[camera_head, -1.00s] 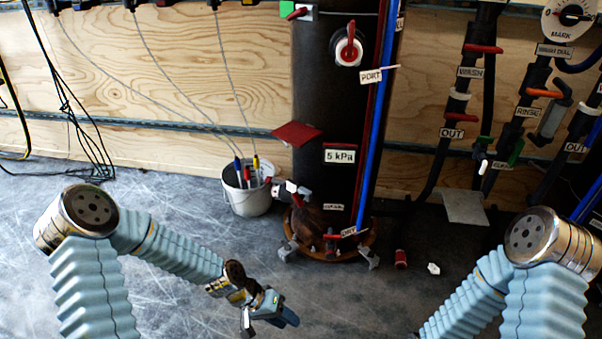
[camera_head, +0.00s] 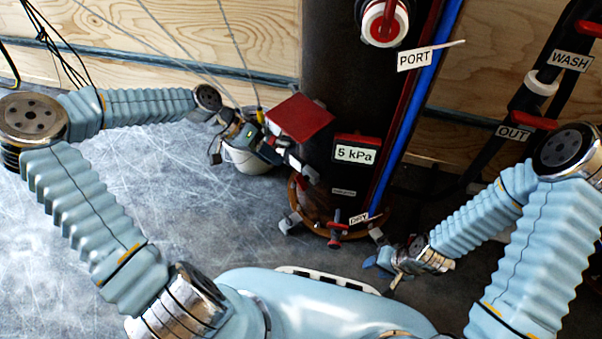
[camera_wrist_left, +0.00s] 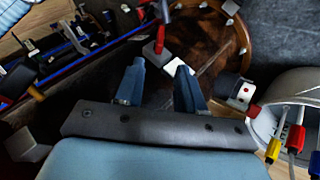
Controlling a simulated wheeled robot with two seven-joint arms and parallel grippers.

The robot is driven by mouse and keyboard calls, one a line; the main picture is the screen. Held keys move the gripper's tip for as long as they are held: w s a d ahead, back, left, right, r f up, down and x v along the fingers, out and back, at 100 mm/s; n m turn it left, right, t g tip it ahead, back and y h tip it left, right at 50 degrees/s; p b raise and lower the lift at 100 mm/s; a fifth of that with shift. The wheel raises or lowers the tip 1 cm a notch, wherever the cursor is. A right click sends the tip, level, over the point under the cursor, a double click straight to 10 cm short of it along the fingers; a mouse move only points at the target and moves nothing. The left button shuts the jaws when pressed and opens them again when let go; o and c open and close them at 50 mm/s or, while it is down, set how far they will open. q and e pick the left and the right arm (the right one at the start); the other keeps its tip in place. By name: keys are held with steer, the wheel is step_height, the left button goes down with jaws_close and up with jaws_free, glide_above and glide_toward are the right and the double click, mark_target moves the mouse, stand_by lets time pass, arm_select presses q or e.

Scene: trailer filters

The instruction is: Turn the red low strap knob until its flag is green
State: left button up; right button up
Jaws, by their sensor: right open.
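A red square flag (camera_head: 300,118) sticks out from the left side of the dark tank (camera_head: 335,60). A small red part (camera_head: 310,175) shows below it, close to my left gripper; I cannot tell if it is the low strap knob. My left gripper (camera_head: 292,158) is at the tank's lower left side, below the flag. In the left wrist view its blue fingers (camera_wrist_left: 160,88) are apart, with nothing clearly between them. My right gripper (camera_head: 385,262) is open, low, right of the tank base.
The tank's round base (camera_head: 300,208) has grey feet and a red-handled fitting (camera_head: 336,228). A blue pipe (camera_head: 410,110) runs up the tank. Floor at the left (camera_head: 150,190) is clear.

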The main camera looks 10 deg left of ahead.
mark_target(295, 176)
arm_select(q)
steer(key=b+x, duration=0.2)
steer(key=x, duration=0.9)
steer(key=shift+d+f+b, duration=0.1)
steer(key=shift+d+b, duration=0.05)
steer(key=shift+b, duration=0.15)
jaws_close()
